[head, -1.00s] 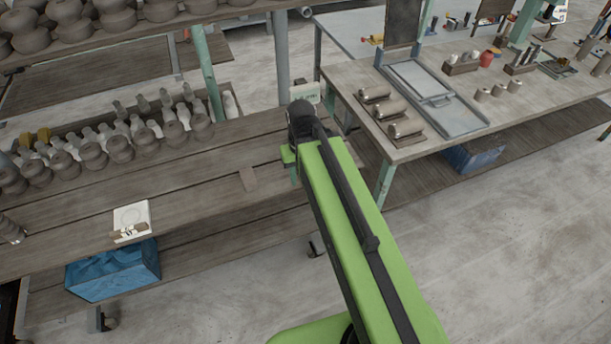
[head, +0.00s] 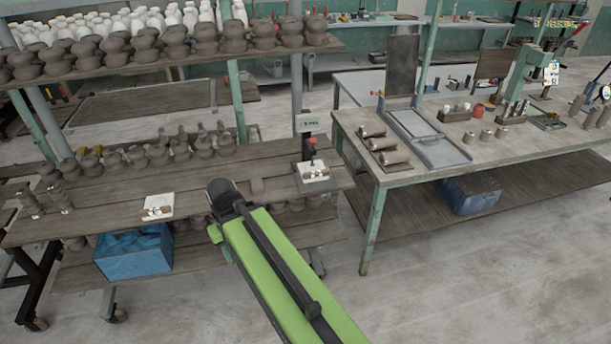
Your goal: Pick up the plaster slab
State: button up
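A white square slab (head: 158,203), which looks like the plaster slab, lies flat on the wooden shelf board at the left. Small pale and dark pieces lie along its front edge. My green arm reaches up from the bottom of the head view, and its dark end joint stands in front of the shelf, right of the slab. My gripper is not visible; the arm hides whatever is beyond that joint. The slab is clear of the visible arm.
Clay pots line the shelf's back. A blue crate (head: 135,252) sits below. A worktable (head: 385,172) stands right.

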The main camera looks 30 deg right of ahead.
aim_at(308, 174)
jog(key=u, duration=0.55)
jog(key=i, duration=0.7)
jog(key=u, duration=0.45)
jog(key=i, duration=0.85)
jog(key=z, duration=0.75)
jog(key=i, duration=0.75)
jog(key=z, duration=0.4)
